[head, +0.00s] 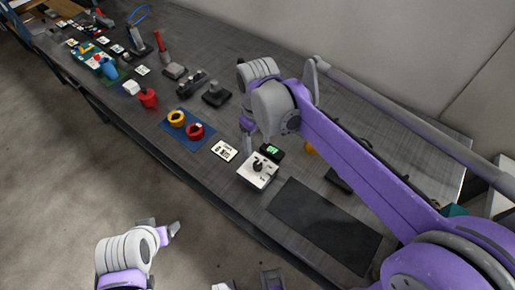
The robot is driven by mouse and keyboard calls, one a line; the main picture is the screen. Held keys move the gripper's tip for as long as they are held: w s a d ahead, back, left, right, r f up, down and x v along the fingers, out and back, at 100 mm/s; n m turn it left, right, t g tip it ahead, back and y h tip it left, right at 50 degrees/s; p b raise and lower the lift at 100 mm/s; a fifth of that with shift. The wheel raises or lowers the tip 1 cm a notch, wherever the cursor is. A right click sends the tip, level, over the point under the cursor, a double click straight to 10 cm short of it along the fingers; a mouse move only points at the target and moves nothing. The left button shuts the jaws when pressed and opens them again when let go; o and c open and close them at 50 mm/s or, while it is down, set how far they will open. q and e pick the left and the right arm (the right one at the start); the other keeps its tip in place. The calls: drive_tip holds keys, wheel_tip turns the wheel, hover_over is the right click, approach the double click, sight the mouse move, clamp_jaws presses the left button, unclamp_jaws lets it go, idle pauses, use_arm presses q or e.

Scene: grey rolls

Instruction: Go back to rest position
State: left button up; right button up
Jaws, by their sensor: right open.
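My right arm reaches in from the right over the table (405,165). My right gripper (247,130) hangs down from its grey wrist, open, with nothing seen between its fingers. It is just above and behind a white box with a black knob (258,170) and a small device with a green display (271,151); I cannot tell whether it touches anything. My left gripper (165,230) is at the lower left, over the floor and off the table's front edge. Its fingers are small and seen at an angle, so their opening is unclear.
A black mat (322,222) lies at the table's near end. A blue mat (187,129) holds a yellow and a red ring-shaped piece. A white card (224,151), a red cup (148,98) and several tools stand farther left. A grey wall (400,50) runs behind. The floor in front is clear.

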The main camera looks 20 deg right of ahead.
drive_tip(key=shift+r, duration=0.2)
idle(0.4)
drive_tip(key=s+d+f+m+t, duration=0.2)
drive_tip(key=s+d+f, duration=0.1)
drive_tip(key=s, duration=0.4)
drive_tip(key=s+d+f+m+t+p, duration=0.1)
drive_tip(key=s+d+f+m+t, duration=0.2)
drive_tip(key=s, duration=0.4)
drive_tip(key=shift+s+d, duration=0.15)
drive_tip(key=shift+d, duration=0.2)
